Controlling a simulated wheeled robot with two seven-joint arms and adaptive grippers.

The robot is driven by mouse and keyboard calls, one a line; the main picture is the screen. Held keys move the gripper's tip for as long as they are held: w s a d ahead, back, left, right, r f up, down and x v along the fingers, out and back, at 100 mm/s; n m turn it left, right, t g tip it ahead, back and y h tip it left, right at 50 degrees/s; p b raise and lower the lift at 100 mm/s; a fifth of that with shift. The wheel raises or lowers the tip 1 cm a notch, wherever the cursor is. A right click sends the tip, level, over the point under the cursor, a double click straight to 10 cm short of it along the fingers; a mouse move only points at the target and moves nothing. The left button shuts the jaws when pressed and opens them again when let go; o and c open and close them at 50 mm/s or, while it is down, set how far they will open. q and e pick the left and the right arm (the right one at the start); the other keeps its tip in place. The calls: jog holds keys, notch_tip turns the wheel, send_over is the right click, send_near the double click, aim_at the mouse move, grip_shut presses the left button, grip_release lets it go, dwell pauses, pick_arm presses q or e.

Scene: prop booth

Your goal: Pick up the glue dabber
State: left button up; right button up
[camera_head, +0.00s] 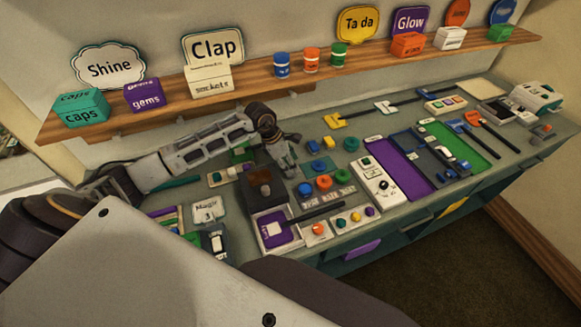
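I cannot tell for certain which thing is the glue dabber. A dark box with a brown-orange spot (262,187) stands behind the pad. My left gripper (287,168) points down over the bench, behind and right of the dark box and left of several blue pieces. Its fingers are small and dark here, so their opening cannot be told, and I see nothing clearly held. My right gripper is not in view.
The bench (345,240) is crowded. Round coloured pots (323,182), a white dial box (378,183), a purple strip (400,165) and a green mat (470,150) lie right of the gripper. A wooden shelf (260,85) with boxes and signs runs along the back wall.

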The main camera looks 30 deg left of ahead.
pick_arm(q)
jog(key=c, duration=1)
jog(key=shift+r, duration=0.15)
jog(key=shift+r+b, duration=1.1)
jog(key=shift+r, duration=3.8)
